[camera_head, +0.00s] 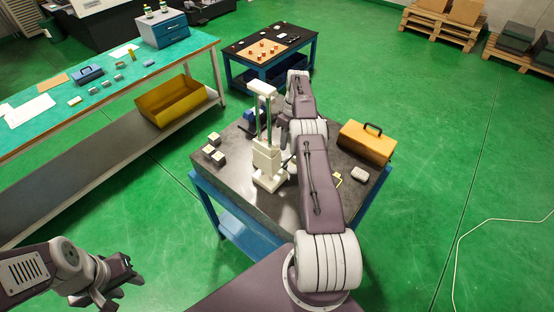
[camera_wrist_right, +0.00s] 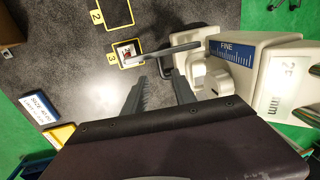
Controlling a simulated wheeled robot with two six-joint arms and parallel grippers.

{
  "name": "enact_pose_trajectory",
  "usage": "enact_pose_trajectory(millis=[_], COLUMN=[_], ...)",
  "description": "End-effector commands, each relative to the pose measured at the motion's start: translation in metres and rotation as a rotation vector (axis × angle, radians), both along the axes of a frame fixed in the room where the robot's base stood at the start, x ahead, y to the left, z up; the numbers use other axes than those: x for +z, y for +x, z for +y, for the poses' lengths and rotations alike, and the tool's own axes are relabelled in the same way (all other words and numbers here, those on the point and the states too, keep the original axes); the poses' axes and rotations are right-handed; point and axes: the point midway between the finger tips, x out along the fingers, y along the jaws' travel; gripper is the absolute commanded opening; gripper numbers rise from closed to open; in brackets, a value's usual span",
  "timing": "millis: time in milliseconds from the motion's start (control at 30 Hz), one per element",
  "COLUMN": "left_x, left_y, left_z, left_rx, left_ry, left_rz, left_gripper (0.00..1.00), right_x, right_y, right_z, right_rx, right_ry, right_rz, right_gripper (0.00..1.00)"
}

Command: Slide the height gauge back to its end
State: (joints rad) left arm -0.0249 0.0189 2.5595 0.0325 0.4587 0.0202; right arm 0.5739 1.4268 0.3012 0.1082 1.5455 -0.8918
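In the head view my right arm hides that gripper. My left gripper (camera_head: 122,288) is open and empty over the floor at lower left.
An orange toolbox (camera_head: 367,143) stands on the table's right side, near a pale block (camera_head: 360,174). Several small blocks (camera_head: 213,149) sit at its left. Yellow-framed marks numbered 2 (camera_wrist_right: 114,12) and 3 (camera_wrist_right: 126,53) lie on the tabletop. A green-topped bench (camera_head: 100,80) stands left.

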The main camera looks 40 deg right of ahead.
Motion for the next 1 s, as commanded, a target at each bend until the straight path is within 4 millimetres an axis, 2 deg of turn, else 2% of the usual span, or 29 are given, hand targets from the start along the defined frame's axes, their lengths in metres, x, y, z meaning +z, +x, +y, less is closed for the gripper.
enact_pose_trajectory(millis=[200, 333, 400, 500, 733, 1000], left_x=[-0.05, -0.081, -0.075, -0.075, -0.06, -0.06], left_y=[0.0, 0.0, 0.0, 0.0, 0.0, 0.0], left_z=[0.0, 0.0, 0.0, 0.0, 0.0, 0.0], left_rx=[0.0, 0.0, 0.0, 0.0, 0.0, 0.0], left_ry=[0.0, 0.0, 0.0, 0.0, 0.0, 0.0], left_rz=[0.001, 0.001, 0.002, 0.001, 0.0, 0.0], left_gripper=[0.36, 0.36, 0.36, 0.36, 0.36, 0.36], right_x=[-0.025, -0.035, -0.035, -0.049, -0.081, -0.09], right_y=[0.001, 0.0, -0.001, -0.002, -0.003, -0.003], right_z=[0.002, 0.003, 0.006, 0.009, 0.014, 0.015], right_rx=[0.0, 0.0, 0.0, 0.001, 0.0, 0.0], right_ry=[-0.001, -0.002, 0.002, 0.003, 0.001, 0.0], right_rz=[-0.001, -0.002, 0.004, 0.004, 0.002, 0.0], right_gripper=[0.33, 0.33, 0.33, 0.33, 0.33, 0.33])
